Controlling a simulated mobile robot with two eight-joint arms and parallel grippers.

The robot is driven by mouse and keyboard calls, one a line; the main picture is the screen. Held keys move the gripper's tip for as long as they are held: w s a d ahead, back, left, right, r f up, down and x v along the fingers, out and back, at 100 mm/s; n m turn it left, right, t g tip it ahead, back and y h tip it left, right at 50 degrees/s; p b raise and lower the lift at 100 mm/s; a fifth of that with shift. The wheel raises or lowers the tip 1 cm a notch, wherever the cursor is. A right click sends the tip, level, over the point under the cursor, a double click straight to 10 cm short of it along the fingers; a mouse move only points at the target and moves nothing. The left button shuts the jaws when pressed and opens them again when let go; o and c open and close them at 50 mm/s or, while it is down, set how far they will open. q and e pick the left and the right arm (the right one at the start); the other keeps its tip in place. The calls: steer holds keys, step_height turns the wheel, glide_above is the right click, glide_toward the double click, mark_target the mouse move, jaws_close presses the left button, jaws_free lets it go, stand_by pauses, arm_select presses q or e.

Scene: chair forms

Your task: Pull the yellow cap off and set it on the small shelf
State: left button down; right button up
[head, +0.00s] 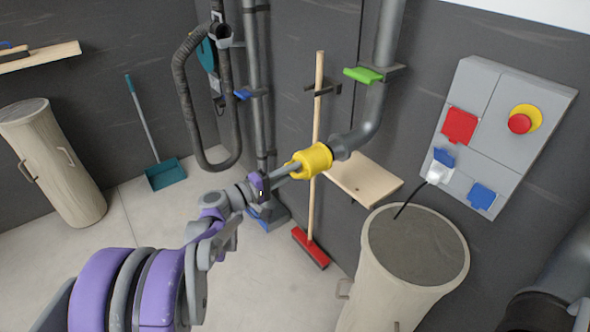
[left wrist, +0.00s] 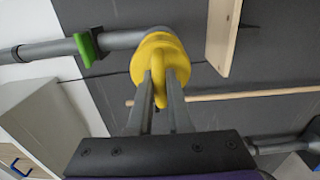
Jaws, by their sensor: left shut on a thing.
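The yellow cap (head: 314,160) sits at the open end of the grey pipe (head: 368,128), and I cannot see a gap between them. My left gripper (head: 294,168) reaches it from the left and is shut on the cap. In the left wrist view the two fingers close on a ridge of the yellow cap (left wrist: 158,68). The small wooden shelf (head: 362,180) is on the wall just below and right of the cap, and is bare. It shows edge-on in the left wrist view (left wrist: 222,35). My right gripper is not in view.
A broom (head: 318,130) hangs upright behind the cap. A green valve handle (head: 363,75) is on the pipe above. A large drum (head: 415,245) stands below the shelf. A grey panel (head: 505,130) with a red button is at right.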

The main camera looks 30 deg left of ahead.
arm_select(q)
steer(key=shift+v, duration=1.35)
steer(key=shift+v, duration=2.55)
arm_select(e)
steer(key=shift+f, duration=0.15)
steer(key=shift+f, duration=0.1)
